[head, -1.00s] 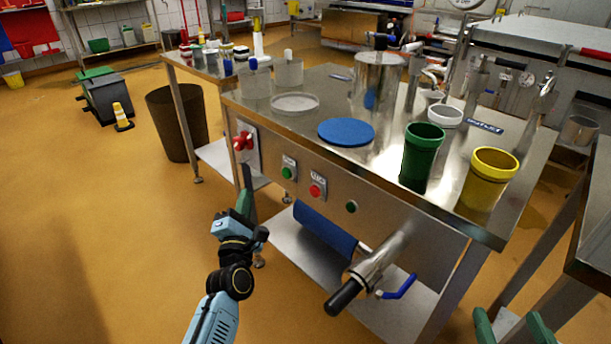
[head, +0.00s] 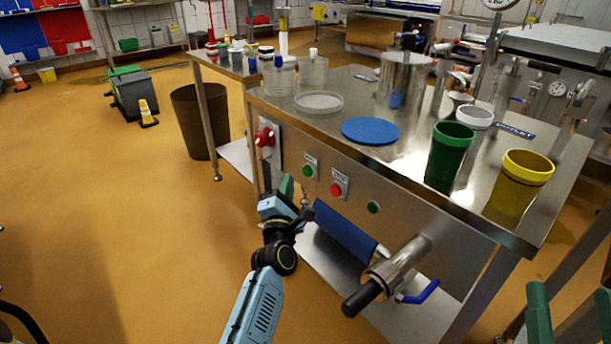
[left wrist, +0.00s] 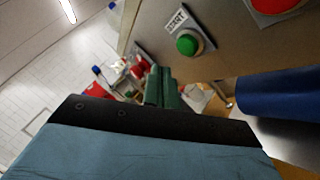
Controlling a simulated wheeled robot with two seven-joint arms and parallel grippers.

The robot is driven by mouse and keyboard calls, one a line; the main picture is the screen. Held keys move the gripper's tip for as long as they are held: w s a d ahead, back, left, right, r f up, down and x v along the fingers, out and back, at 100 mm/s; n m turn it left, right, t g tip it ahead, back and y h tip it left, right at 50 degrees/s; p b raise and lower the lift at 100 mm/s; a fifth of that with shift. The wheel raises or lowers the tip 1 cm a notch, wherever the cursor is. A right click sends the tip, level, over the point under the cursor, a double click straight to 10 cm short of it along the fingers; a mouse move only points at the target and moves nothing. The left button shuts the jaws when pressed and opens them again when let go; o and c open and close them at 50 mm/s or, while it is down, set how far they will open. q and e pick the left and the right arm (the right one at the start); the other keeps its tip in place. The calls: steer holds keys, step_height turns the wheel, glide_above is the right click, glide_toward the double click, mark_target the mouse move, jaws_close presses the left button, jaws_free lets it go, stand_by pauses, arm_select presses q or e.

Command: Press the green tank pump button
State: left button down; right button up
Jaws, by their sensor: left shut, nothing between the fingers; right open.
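A round green button (head: 308,171) sits on a labelled plate on the table's steel front panel. It also shows in the left wrist view (left wrist: 188,44) under a label that seems to read START. My left gripper (head: 287,187) is shut and empty, just left of and below this button in the head view. Its green fingers in the left wrist view (left wrist: 162,88) point forward, apart from the button. A red button (head: 336,190) and a small green round piece (head: 373,207) are further right on the panel. My right gripper (head: 570,312) is open at the lower right.
A red switch (head: 265,138) is left of the buttons. The tabletop holds a blue disc (head: 370,131), a green cup (head: 449,157) and a yellow cup (head: 519,187).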

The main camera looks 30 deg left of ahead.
mark_target(308, 171)
arm_select(q)
steer(key=shift+w+d, duration=0.2)
steer(key=shift+w, duration=0.35)
steer(key=shift+w+d, duration=0.2)
steer(key=shift+w, duration=0.3)
arm_select(e)
steer(key=shift+s+r+t, duration=0.3)
steer(key=shift+r+t, duration=0.15)
steer(key=shift+t, duration=0.05)
arm_select(q)
steer(key=shift+w, duration=0.15)
stand_by(0.7)
steer(key=shift+w+d+b, duration=0.2)
steer(key=shift+w+b, duration=0.05)
steer(key=shift+b, duration=0.05)
arm_select(e)
steer(key=shift+f, duration=0.1)
arm_select(q)
steer(key=shift+w+d, duration=0.15)
steer(key=shift+w, duration=0.3)
arm_select(e)
steer(key=shift+f, duration=0.2)
stand_by(0.4)
steer(key=shift+r, duration=0.1)
arm_select(q)
steer(key=shift+s+a+p, duration=0.3)
steer(key=shift+s, duration=0.55)
arm_select(e)
steer(key=shift+r, duration=0.4)
